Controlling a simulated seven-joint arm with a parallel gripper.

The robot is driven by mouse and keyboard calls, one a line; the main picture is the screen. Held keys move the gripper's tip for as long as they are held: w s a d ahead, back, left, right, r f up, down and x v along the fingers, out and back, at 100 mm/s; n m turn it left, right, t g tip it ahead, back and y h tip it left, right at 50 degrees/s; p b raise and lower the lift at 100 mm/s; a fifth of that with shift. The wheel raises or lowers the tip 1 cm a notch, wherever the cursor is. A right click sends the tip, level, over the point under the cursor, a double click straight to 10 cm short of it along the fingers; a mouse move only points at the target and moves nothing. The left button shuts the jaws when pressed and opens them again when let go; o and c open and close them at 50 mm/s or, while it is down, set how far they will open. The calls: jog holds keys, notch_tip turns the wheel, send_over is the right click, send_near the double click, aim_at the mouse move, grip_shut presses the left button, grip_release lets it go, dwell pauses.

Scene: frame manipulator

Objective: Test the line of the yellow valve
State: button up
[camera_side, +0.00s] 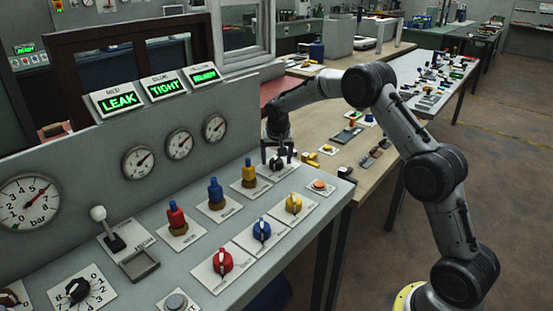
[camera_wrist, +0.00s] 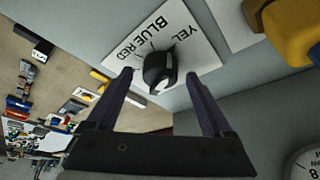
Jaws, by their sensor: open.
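The yellow valve (camera_side: 293,204) is a yellow knob on a white plate near the console's right front edge. A black selector knob (camera_side: 279,163) sits on a plate at the console's far right. In the wrist view the selector knob (camera_wrist: 160,70) is black with a white mark, beside the words YEL, BLUE and RED; I cannot tell which word it points to. My gripper (camera_side: 279,155) is over this knob. In the wrist view my gripper (camera_wrist: 158,78) is open, one finger either side of the knob, with gaps showing.
The red valve (camera_side: 222,263) and blue valve (camera_side: 262,230) stand left of the yellow valve. Red (camera_side: 176,217), blue (camera_side: 215,194) and yellow (camera_side: 249,172) fittings stand behind. An orange button (camera_side: 319,185) is near the right edge.

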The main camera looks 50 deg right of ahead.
jog(key=v, duration=1.3)
jog(key=shift+r, duration=0.3)
jog(key=shift+s+a, duration=0.15)
jog(key=shift+a, duration=0.05)
jog(key=s+a+r+t, duration=0.1)
jog(key=s+a+r, duration=0.15)
jog(key=r, duration=0.25)
jog(key=s+a+r+t, duration=0.1)
jog(key=s+r, duration=0.2)
jog(key=r, duration=0.3)
jog(key=s+a+r+n+t, duration=0.1)
jog(key=s+a+r, duration=0.1)
jog(key=s, duration=0.3)
jog(key=s+a+r+n, duration=0.1)
jog(key=s+a, duration=0.2)
jog(key=s, duration=0.3)
jog(key=s+a+f+n+y, duration=0.1)
jog(key=s+a+f+n, duration=0.1)
jog(key=s+f, duration=0.4)
jog(key=s+a+f+n+y, duration=0.2)
jog(key=s+f+n, duration=0.3)
jog(key=s, duration=0.9)
jog(key=shift+s+a+f, duration=0.25)
jog(key=shift+a+f, duration=0.2)
jog(key=shift+a, duration=0.35)
